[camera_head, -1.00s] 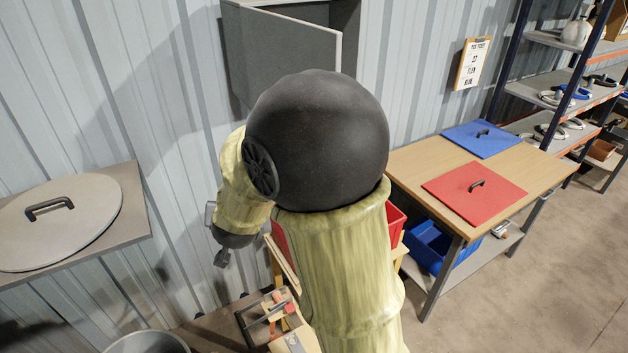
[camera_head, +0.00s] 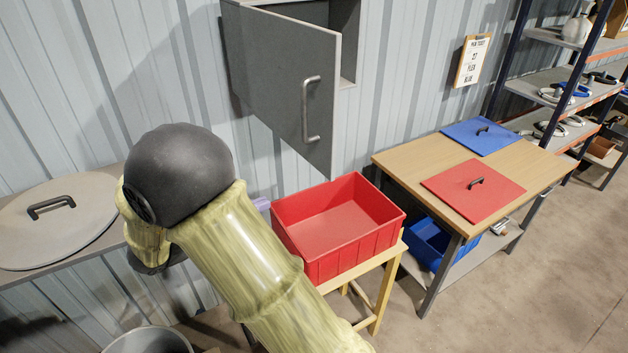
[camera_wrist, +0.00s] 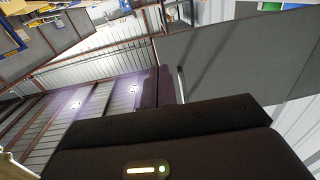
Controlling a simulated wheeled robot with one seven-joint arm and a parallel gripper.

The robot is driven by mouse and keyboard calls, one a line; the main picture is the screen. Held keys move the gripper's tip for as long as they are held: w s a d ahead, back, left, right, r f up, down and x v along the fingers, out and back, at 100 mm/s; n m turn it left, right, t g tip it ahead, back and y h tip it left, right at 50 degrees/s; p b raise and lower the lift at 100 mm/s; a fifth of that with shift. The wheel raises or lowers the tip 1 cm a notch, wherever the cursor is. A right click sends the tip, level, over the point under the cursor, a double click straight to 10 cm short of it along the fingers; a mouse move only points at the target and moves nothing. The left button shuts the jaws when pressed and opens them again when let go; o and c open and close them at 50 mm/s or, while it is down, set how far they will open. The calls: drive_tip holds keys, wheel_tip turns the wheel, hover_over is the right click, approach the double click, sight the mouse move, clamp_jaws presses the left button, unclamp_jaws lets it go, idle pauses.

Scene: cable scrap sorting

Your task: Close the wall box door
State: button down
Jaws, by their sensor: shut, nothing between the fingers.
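The wall box (camera_head: 345,50) hangs on the corrugated wall, top centre in the head view. Its grey door (camera_head: 280,75) stands open, swung out from the left side, with a metal bar handle (camera_head: 310,110) on the face turned to the camera. In the wrist view a large grey panel (camera_wrist: 240,55), seemingly the door, fills the upper right. My gripper (camera_wrist: 165,90) is shut and empty in the wrist view, close to the panel's left edge; whether it touches is unclear. In the head view my arm mostly hides it, lower left of the door.
A red bin (camera_head: 340,225) stands on a wooden stand below the door. A table (camera_head: 420,160) with blue and red lids is to the right. A round lid (camera_head: 65,225) lies on a grey shelf at left. A clipboard (camera_head: 473,60) hangs on the wall.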

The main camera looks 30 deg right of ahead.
sight(326, 176)
drive_tip(key=d+p, duration=0.2)
drive_tip(key=d, duration=0.2)
drive_tip(key=w+d+p, duration=0.1)
drive_tip(key=d+p, duration=0.1)
drive_tip(key=d, duration=0.2)
drive_tip(key=d+p, duration=0.2)
drive_tip(key=d, duration=0.3)
drive_tip(key=shift+w+r, duration=0.2)
drive_tip(key=shift+d+f+p, duration=0.2)
drive_tip(key=shift+d+p, duration=0.2)
drive_tip(key=shift+d, duration=0.1)
drive_tip(key=shift+w+d, duration=0.1)
